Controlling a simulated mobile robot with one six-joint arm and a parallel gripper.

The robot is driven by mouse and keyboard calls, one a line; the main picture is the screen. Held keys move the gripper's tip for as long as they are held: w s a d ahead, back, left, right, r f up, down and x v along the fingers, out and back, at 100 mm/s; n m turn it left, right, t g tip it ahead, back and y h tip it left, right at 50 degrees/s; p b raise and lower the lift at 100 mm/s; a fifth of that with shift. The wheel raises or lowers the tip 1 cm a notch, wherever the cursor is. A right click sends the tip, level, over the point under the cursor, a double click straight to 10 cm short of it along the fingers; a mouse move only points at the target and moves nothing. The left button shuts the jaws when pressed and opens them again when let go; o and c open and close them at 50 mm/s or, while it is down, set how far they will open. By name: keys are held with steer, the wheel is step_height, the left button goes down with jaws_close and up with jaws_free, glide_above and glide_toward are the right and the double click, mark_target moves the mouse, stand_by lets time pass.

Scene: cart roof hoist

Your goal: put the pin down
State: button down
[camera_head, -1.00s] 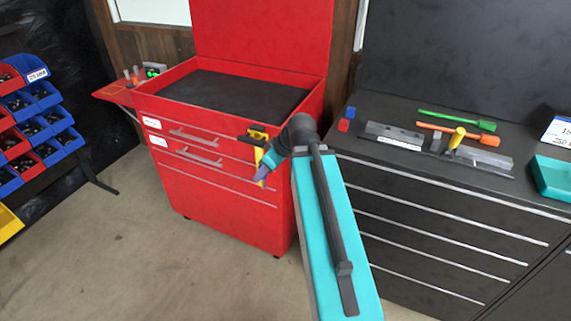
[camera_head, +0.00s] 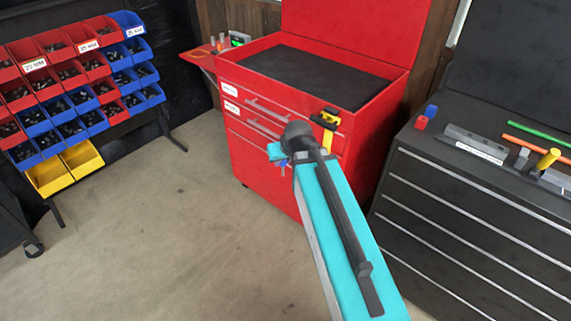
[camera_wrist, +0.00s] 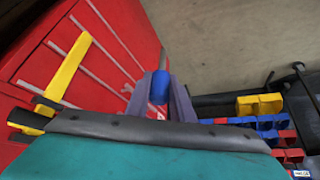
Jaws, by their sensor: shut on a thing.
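In the head view my gripper (camera_head: 285,166) is small and mostly hidden behind my arm, in front of the red tool cart (camera_head: 262,165). A bit of blue shows there, too small to make out.
A yellow and black piece (camera_head: 328,119) hangs at the cart's upper corner. The cart's top has a dark mat (camera_head: 320,78). A rack of red and blue bins (camera_head: 75,85) stands left. A dark bench (camera_head: 470,200) with tools stands right. The floor (camera_head: 165,235) between is clear.

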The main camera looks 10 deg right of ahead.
steer(key=shift+w+d+r+m+h, duration=0.3)
steer(key=shift+w+m, duration=0.1)
steer(key=shift+m, duration=0.1)
steer(key=shift+a, duration=0.2)
